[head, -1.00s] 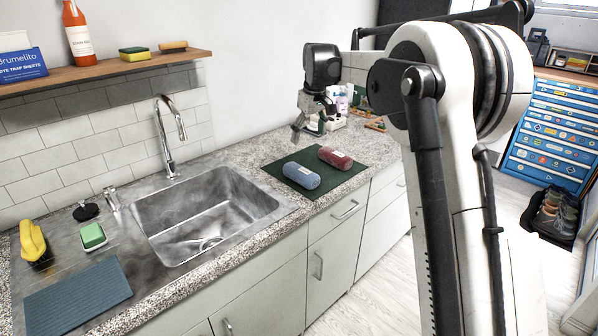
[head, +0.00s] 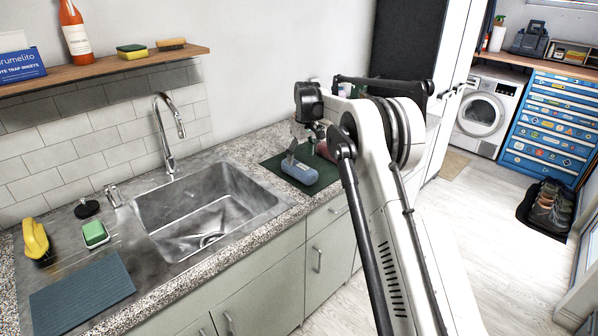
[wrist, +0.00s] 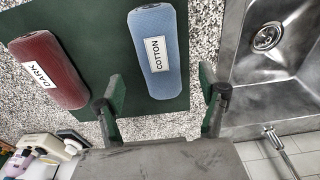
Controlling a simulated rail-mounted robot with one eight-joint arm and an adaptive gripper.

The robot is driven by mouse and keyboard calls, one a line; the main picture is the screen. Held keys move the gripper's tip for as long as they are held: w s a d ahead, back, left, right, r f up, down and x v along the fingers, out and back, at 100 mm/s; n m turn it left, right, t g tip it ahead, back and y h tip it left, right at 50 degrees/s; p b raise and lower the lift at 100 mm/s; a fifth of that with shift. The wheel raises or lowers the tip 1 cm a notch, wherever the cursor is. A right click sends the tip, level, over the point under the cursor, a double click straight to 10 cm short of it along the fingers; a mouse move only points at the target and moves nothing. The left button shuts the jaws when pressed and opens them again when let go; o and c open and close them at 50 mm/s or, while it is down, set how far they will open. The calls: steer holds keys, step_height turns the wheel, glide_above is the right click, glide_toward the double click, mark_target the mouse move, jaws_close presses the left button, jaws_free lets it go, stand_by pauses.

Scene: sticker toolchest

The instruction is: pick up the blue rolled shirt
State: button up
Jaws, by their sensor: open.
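The blue rolled shirt (head: 299,173) lies on a dark green mat (head: 272,164) on the counter, to the right of the sink. In the wrist view the blue roll (wrist: 159,75) carries a white label reading COTTON. My gripper (wrist: 163,100) is open and empty, with its fingers on either side of the near end of the blue roll. In the head view my gripper (head: 291,157) is just above and behind the roll. I cannot tell whether a finger touches it. A red rolled shirt (wrist: 47,70) labelled DARK lies beside it, mostly hidden by my arm in the head view.
The steel sink (head: 205,215) lies left of the mat, with its faucet (head: 165,135) behind. Bottles (wrist: 22,160) stand near the mat in the wrist view. A green sponge (head: 95,234) and a blue-grey drying mat (head: 80,294) are at the left.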

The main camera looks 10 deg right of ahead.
mark_target(299, 165)
steer(key=shift+w+a+f+p, duration=0.1)
steer(key=shift+w+f+p, duration=0.1)
steer(key=shift+f, duration=1.55)
steer(key=shift+w+a+f+p, duration=0.1)
steer(key=shift+w+f+p, duration=0.1)
steer(key=shift+f, duration=1.5)
steer(key=c, duration=1.3)
steer(key=shift+c, duration=0.3)
steer(key=shift+r, duration=0.15)
